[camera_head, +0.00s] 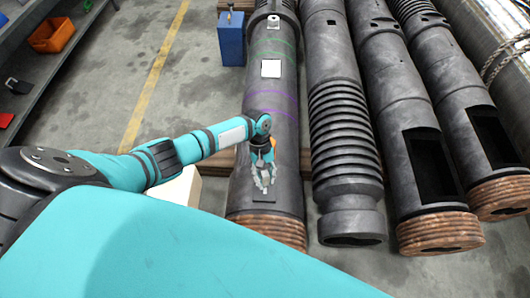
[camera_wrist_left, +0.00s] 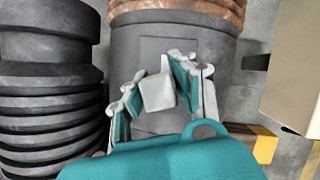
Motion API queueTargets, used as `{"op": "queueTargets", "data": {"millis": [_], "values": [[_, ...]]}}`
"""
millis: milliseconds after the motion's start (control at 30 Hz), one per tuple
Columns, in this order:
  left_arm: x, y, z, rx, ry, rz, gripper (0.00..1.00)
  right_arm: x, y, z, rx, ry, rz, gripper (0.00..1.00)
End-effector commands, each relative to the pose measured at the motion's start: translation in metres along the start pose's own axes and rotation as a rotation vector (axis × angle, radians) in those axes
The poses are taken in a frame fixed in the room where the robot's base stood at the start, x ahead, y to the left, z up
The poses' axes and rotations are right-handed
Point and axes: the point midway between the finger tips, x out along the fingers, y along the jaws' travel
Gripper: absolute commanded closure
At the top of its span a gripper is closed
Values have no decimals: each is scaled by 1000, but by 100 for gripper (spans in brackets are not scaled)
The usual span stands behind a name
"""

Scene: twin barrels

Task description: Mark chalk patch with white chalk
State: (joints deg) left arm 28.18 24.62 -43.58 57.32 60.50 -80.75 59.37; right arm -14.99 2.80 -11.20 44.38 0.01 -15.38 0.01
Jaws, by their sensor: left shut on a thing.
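The left-most dark grey barrel (camera_head: 266,108) runs away from me in the head view. A thin dark rectangular patch (camera_head: 264,195), likely the chalk patch, lies near its copper-coloured end; its outline also shows in the left wrist view (camera_wrist_left: 168,47). No white mark shows on its visible part. My left gripper (camera_head: 264,188) is over this patch. It is shut on a small white block, the white chalk (camera_wrist_left: 157,92), between its fingers in the left wrist view. I cannot tell whether the chalk touches the barrel. My right gripper is not in view.
A white square (camera_head: 271,68) and green and purple bands are farther along the same barrel. A ribbed barrel (camera_head: 345,140) lies close on the right, with more barrels beyond. A blue box (camera_head: 231,40) stands at the back. A shelf with an orange bin (camera_head: 52,35) is far left.

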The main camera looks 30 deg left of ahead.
Motion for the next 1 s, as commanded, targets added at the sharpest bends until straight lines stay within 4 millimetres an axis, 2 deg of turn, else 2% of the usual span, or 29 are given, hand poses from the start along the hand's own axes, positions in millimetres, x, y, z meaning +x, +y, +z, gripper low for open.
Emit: {"op": "queueTargets", "data": {"millis": [33,1000], "values": [[0,1,-1,0,0,1,100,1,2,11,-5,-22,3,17],[-6,6,-17,0,1,0,100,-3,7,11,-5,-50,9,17]]}}
